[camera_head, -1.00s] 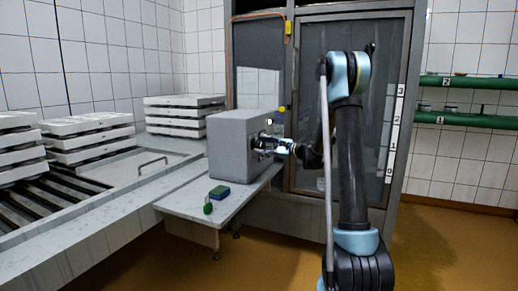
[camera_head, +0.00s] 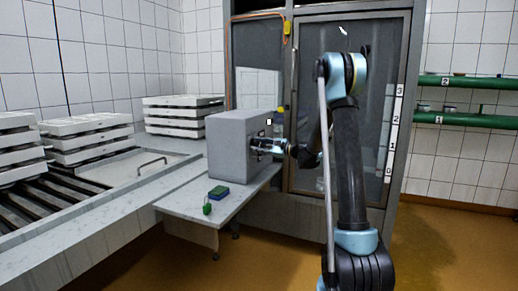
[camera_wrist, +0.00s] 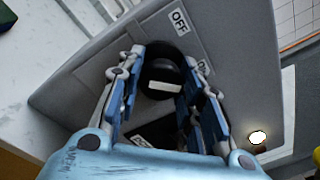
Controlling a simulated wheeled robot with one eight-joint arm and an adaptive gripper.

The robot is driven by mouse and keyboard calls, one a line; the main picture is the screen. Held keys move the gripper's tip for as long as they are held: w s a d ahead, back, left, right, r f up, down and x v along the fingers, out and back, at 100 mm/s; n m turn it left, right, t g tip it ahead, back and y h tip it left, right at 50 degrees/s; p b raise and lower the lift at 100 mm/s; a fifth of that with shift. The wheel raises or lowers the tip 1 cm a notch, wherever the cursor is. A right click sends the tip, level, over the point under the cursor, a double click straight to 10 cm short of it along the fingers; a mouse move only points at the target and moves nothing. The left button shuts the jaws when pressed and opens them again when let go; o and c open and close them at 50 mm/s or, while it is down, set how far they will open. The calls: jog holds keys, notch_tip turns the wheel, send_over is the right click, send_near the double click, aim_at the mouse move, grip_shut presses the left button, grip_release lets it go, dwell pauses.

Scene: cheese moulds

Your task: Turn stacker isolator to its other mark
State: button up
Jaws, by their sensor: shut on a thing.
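The stacker isolator is a grey box (camera_head: 228,148) at the end of the steel side table. In the wrist view its grey face (camera_wrist: 90,75) carries a round black knob (camera_wrist: 158,70) with a white pointer bar (camera_wrist: 165,87). My gripper (camera_wrist: 163,58) has a finger on each side of the knob and is shut on it. An OFF label (camera_wrist: 179,21) sits above and right of the knob. A second label (camera_wrist: 204,68) is partly hidden by the right finger. The pointer bar lies nearly level in the wrist view. My gripper (camera_head: 262,146) also shows against the box's right face.
A blue-and-green block (camera_head: 219,192) and a green tag (camera_head: 208,209) lie on the side table (camera_head: 190,205). Stacked white moulds (camera_head: 90,140) stand at left. A glazed cabinet door (camera_head: 370,120) is close behind my arm. Brown floor is open at right.

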jog(key=shift+w+a+n, duration=0.1)
jog(key=shift+a+n, duration=0.05)
jog(key=shift+n, duration=0.15)
jog(key=n, duration=0.3)
jog(key=shift+r+n, duration=0.1)
jog(key=shift+n, duration=0.2)
jog(key=n, duration=0.4)
jog(key=shift+n+y, duration=0.3)
jog(key=n, duration=0.4)
jog(key=shift+a+n, duration=0.1)
jog(key=shift+n, duration=0.3)
jog(key=shift+n+g, duration=0.3)
jog(key=shift+n, duration=2.2)
jog(key=o, duration=1.1)
jog(key=shift+f, duration=0.2)
jog(key=shift+c, duration=0.2)
